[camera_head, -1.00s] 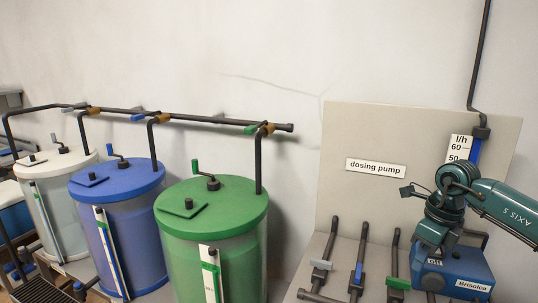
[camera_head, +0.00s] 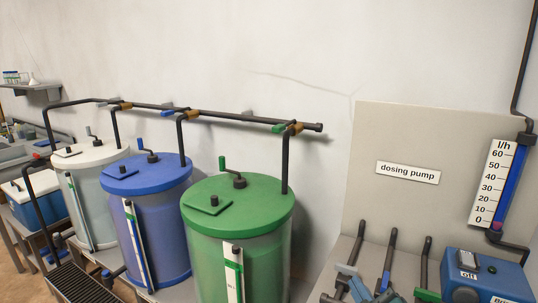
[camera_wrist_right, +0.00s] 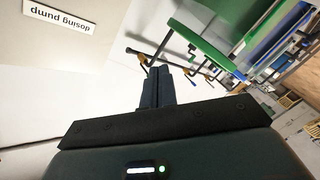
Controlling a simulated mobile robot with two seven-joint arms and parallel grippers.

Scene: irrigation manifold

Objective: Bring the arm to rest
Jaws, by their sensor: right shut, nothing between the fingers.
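My right gripper (camera_wrist_right: 155,88) shows in the right wrist view with its two dark fingers together and nothing between them. Its fingers point past the dosing pump sign (camera_wrist_right: 58,16) toward the green tank (camera_wrist_right: 200,35) and the pipe. In the head view, a small blue-grey part shows at the bottom edge by the valves; I cannot tell clearly how much of it is my right arm. The blue dosing pump (camera_head: 488,275) stands at the lower right with its switch labelled off. My left gripper is in neither view.
A green tank (camera_head: 237,191), a blue tank (camera_head: 146,174) and a white tank (camera_head: 90,155) stand along the wall under a dark pipe (camera_head: 230,118). A flow gauge (camera_head: 493,183) is on the beige panel (camera_head: 400,130). Dark valve pipes (camera_head: 390,252) rise below it.

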